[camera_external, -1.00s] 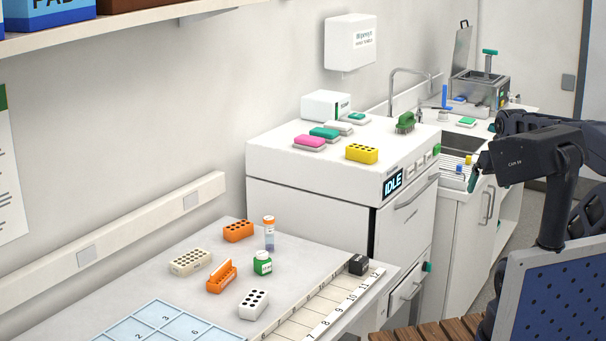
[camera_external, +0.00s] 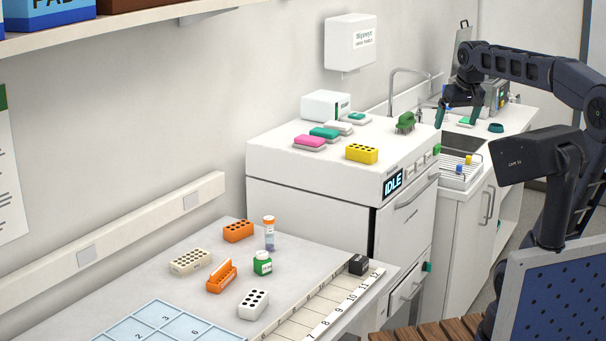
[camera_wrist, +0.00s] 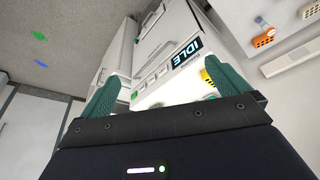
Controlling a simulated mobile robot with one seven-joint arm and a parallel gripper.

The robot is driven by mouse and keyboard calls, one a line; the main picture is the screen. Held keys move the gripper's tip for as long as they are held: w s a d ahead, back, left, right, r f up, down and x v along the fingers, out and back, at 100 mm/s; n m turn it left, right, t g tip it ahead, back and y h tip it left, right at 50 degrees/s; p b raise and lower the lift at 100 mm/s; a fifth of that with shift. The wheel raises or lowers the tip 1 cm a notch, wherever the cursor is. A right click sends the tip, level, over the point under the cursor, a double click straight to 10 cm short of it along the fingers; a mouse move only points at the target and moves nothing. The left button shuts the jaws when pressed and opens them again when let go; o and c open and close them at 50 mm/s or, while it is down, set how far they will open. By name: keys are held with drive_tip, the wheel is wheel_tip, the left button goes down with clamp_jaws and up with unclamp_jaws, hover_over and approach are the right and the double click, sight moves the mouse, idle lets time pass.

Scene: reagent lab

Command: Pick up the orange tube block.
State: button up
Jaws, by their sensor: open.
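The orange tube block (camera_external: 238,231), with holes in its top, sits at the back of the left bench in the external view. Nearer on the bench is a second orange piece, a slotted holder (camera_external: 221,276). My gripper (camera_external: 457,114) is open and empty, raised near the sink, well to the right of the block. In the wrist view my gripper (camera_wrist: 160,82) shows its two green fingers spread apart.
A cream block (camera_external: 190,262) and a white block (camera_external: 253,304) are nearby. The tall white appliance (camera_external: 310,210), with a yellow block (camera_external: 362,153) on top, stands between my gripper and the bench.

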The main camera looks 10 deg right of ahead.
drive_tip(key=w+a+r+n, duration=0.1)
drive_tip(key=w+a+r, duration=0.1)
drive_tip(key=w+a, duration=0.45)
drive_tip(key=w+a+r+n, duration=0.1)
drive_tip(key=w+a+r, duration=0.2)
drive_tip(key=w+a, duration=0.35)
drive_tip(key=n+g, duration=0.2)
drive_tip(key=n, duration=0.1)
hover_over(238, 225)
drive_tip(key=s, duration=0.2)
wheel_tip(238, 225, down, 38)
drive_tip(key=shift+y, duration=0.3)
drive_tip(key=shift+w+f, duration=0.3)
drive_tip(key=shift+f, duration=1.4)
drive_tip(key=shift+w+f, duration=0.35)
drive_tip(key=shift+f, duration=1.4)
drive_tip(key=shift+w+f, duration=0.3)
drive_tip(key=shift+f, duration=1.4)
drive_tip(key=shift+g, duration=0.3)
drive_tip(key=c, duration=0.9)
drive_tip(key=shift+o, duration=0.2)
drive_tip(key=shift+r, duration=0.1)
